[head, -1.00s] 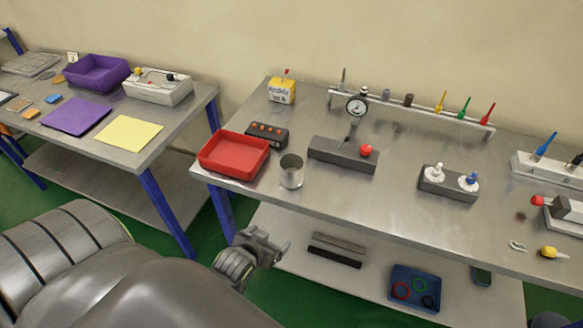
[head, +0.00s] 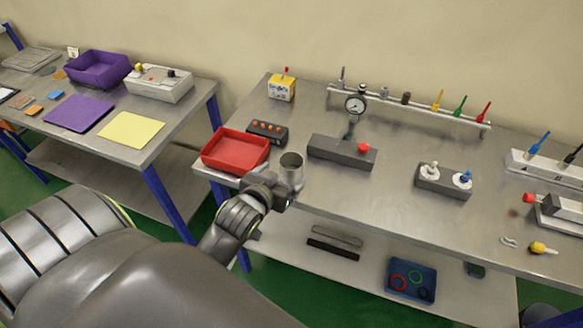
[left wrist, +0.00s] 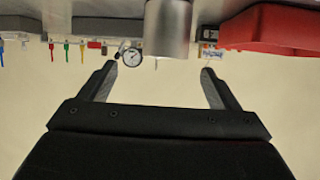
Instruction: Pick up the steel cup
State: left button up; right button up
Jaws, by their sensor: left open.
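The steel cup (head: 291,164) stands upright at the front left edge of the right table, just right of the red tray (head: 235,151). In the head view my left gripper (head: 279,187) is right at the near side of the cup and hides its lower part. In the left wrist view, which is upside down, the cup (left wrist: 168,30) lies between the lines of the two spread fingers (left wrist: 160,70). The fingers are open and no contact shows. How deep the cup sits between them I cannot tell. My right gripper is not in view.
A black box with orange buttons (head: 267,132) stands behind the cup. A yellow box (head: 281,89) stands farther back. The table front right of the cup is clear.

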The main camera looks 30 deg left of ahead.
aim_at(289, 170)
pick_arm(q)
jog(key=x, duration=0.5)
jog(key=shift+p, duration=0.35)
jog(key=shift+w+a+f+p, duration=0.1)
jog(key=shift+w+a+p, duration=0.2)
jog(key=shift+w+p, duration=0.25)
jog(key=x, duration=0.3)
jog(key=shift+a+p, duration=0.25)
jog(key=shift+p, duration=0.05)
jog(key=shift+w+f, duration=0.3)
jog(key=shift+w, duration=0.05)
jog(key=shift+c, duration=0.3)
jog(key=c, duration=1)
jog(key=shift+c, duration=0.2)
